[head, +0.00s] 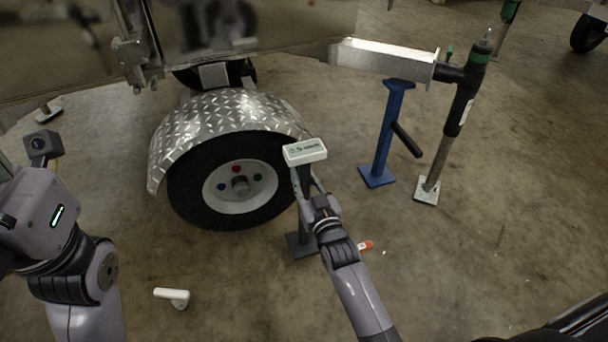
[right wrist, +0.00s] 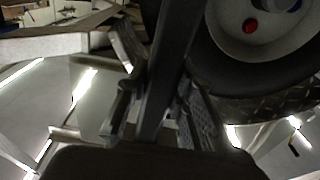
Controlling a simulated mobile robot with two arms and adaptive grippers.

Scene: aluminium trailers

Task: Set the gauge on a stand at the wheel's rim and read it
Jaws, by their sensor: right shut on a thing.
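The gauge (head: 305,151) is a white box with a small display, seemingly reading about 0.5 mm. It sits atop a dark stand with a flat square base plate (head: 300,246), just right of the wheel (head: 236,188). I cannot tell whether the gauge touches the rim or the base rests fully on the floor. My right gripper (head: 314,203) is shut on the stand's post, which runs between the fingers in the right wrist view (right wrist: 168,75). That view also shows the wheel (right wrist: 262,40) with a red dot. My left arm is at the left; its fingertips are out of view.
A diamond-plate fender (head: 220,113) covers the wheel's top. A blue stand (head: 389,135) and a jack post (head: 457,125) stand to the right. A white handled object (head: 172,294) lies on the floor, and an orange-tipped item (head: 366,245) lies by my right arm.

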